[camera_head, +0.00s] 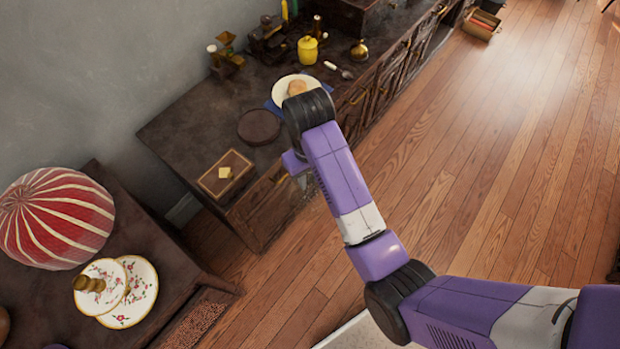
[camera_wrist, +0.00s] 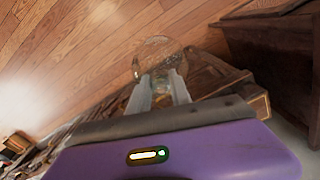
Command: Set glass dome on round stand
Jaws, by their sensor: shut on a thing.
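The glass dome (camera_wrist: 160,52) is clear and hard to make out, showing as a faint rounded outline at the fingertips in the wrist view. My gripper (camera_wrist: 161,82) is shut on it, with its two pale fingers around its near end. In the head view my gripper (camera_head: 303,181) is mostly hidden by my arm, at the front edge of the dark cabinet, and I cannot make out the dome clearly there. A dark round stand (camera_head: 259,127) lies flat on the cabinet top, left of my wrist, with nothing on it. The dome is apart from it.
On the cabinet (camera_head: 196,122) are a wooden board with a yellow piece (camera_head: 225,173), a white plate with food (camera_head: 283,88), a yellow pot (camera_head: 307,50) and a brass vessel (camera_head: 359,50). A red striped lamp (camera_head: 55,219) and flowered plates (camera_head: 136,300) stand lower left.

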